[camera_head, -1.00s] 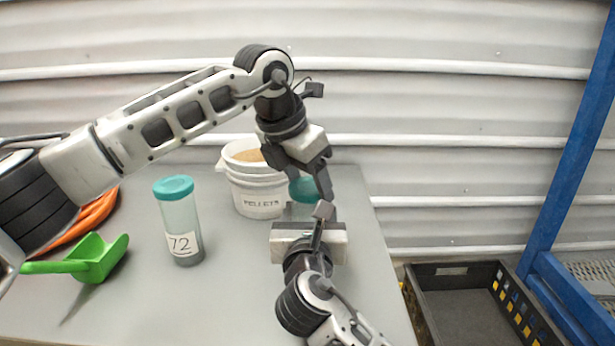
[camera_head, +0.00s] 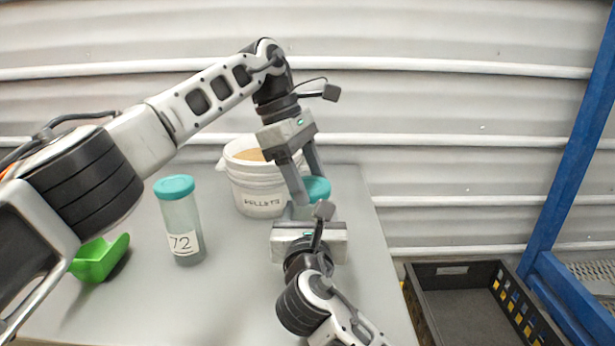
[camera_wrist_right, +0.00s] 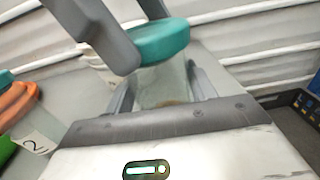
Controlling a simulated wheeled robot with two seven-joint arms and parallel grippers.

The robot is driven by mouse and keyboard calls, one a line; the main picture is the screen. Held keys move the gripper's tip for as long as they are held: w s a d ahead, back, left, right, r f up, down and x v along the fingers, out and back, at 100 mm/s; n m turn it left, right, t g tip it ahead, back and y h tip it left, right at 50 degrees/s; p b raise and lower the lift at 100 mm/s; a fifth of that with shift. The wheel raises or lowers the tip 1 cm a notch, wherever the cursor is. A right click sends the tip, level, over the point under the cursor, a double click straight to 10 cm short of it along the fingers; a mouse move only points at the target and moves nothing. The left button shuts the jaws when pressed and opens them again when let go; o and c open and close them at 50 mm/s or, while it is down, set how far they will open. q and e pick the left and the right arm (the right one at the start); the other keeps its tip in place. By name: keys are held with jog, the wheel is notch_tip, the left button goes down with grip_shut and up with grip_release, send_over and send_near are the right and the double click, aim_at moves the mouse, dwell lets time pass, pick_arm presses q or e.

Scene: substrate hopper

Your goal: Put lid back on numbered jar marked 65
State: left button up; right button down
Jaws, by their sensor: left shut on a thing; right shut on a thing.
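A clear jar (camera_wrist_right: 162,84) stands in my right gripper (camera_head: 302,214), which is shut on its body; no number on it is visible. My left gripper (camera_head: 308,190) reaches down from above and is shut on a teal lid (camera_head: 318,187). In the right wrist view the lid (camera_wrist_right: 160,42) is at the jar's mouth, slightly tilted in the picture; I cannot tell whether it is seated or just above the rim. A left finger (camera_wrist_right: 98,30) shows beside the lid. Another jar (camera_head: 182,225), marked 72, stands upright with its teal lid on.
A white pellets bucket (camera_head: 258,190) stands just behind and left of the grippers. A green scoop (camera_head: 98,260) lies at the left, partly behind my left arm. A black crate (camera_head: 470,272) is right of the table (camera_head: 225,300). The front middle of the table is clear.

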pick_arm(q)
jog(key=o, duration=0.9)
jog(key=shift+r, duration=2.3)
jog(key=o, duration=0.4)
jog(key=shift+f, duration=0.15)
